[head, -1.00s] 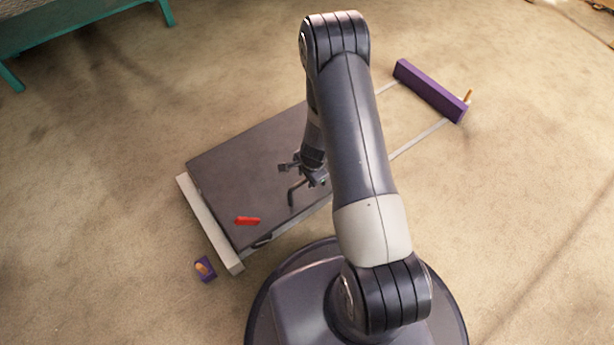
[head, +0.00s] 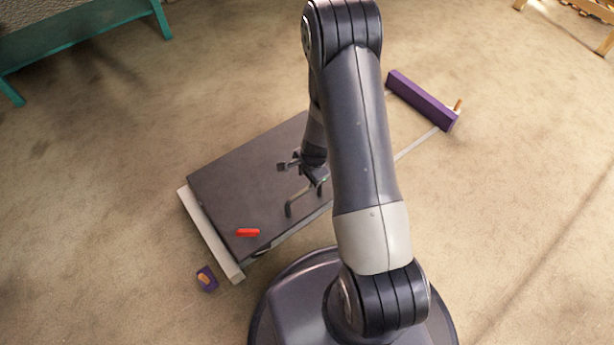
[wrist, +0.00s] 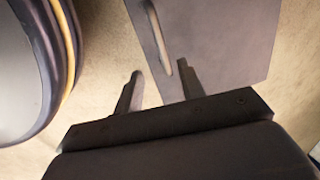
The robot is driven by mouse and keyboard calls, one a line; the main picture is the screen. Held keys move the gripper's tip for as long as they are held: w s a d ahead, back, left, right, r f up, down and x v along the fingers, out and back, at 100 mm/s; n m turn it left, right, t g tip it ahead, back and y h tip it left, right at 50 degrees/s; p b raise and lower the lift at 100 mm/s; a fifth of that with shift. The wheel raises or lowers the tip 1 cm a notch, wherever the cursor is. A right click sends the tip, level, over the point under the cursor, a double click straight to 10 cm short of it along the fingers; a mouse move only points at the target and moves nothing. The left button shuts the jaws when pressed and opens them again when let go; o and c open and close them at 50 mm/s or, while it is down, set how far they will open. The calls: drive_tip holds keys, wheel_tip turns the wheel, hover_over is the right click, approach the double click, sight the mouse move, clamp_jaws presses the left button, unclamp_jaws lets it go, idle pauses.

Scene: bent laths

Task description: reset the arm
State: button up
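My upper arm hides part of the slab in the head view.
A red piece (head: 247,232) lies on the slab. A pale strip (head: 210,235) edges its left. A small purple block (head: 206,278) lies on the floor. A long purple block (head: 422,100) stands at the far end of pale rails. A teal bench (head: 85,35) is at upper left. Open carpet surrounds these.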

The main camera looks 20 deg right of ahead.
sight(306, 190)
drive_tip(key=f+b, duration=0.2)
drive_tip(key=f, duration=0.1)
drive_tip(key=w+f+b, duration=0.1)
drive_tip(key=f, duration=0.3)
drive_tip(key=w+f+b, duration=0.1)
drive_tip(key=f+b, duration=0.1)
drive_tip(key=f, duration=0.1)
drive_tip(key=shift+a+f+b, duration=0.25)
drive_tip(key=shift+a+b, duration=0.05)
drive_tip(key=shift+b, duration=0.05)
drive_tip(key=shift+w+d+f, duration=0.1)
drive_tip(key=shift+d+f, duration=0.05)
drive_tip(key=shift+w+d, duration=0.15)
drive_tip(key=shift+d, duration=0.3)
drive_tip(key=shift+a, duration=0.1)
